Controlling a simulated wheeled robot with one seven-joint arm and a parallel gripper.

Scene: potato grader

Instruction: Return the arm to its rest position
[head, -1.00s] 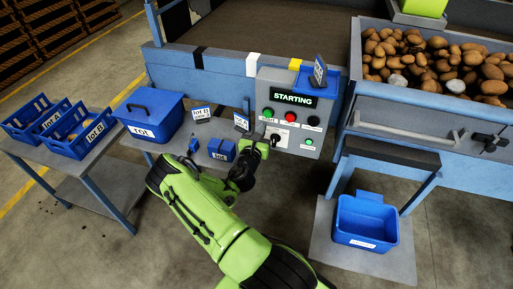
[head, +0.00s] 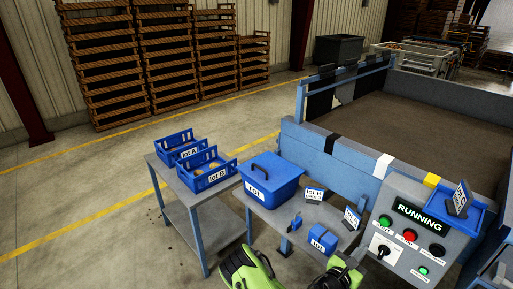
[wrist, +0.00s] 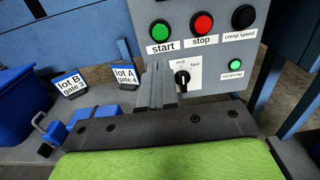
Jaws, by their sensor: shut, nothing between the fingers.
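My gripper (wrist: 163,85) is in the wrist view, its dark fingers shut and empty. They point towards the front of the grey control panel (head: 411,231), left of its black selector knob (wrist: 182,78). I cannot tell how close the fingertips are to the panel. In the head view my green and black arm shows at the bottom edge, below the small table. The panel's display (head: 422,219) reads RUNNING. The green start button (wrist: 160,29), red stop button (wrist: 203,25) and lit green running lamp (wrist: 235,65) show in the wrist view.
A side table holds the lot A crate (head: 176,146) and lot B crate (head: 208,174). A lidded blue box (head: 268,178), small blue boxes and lot cards stand beside the panel. The blue grader frame (head: 340,160) is behind. Open floor (head: 90,215) lies left.

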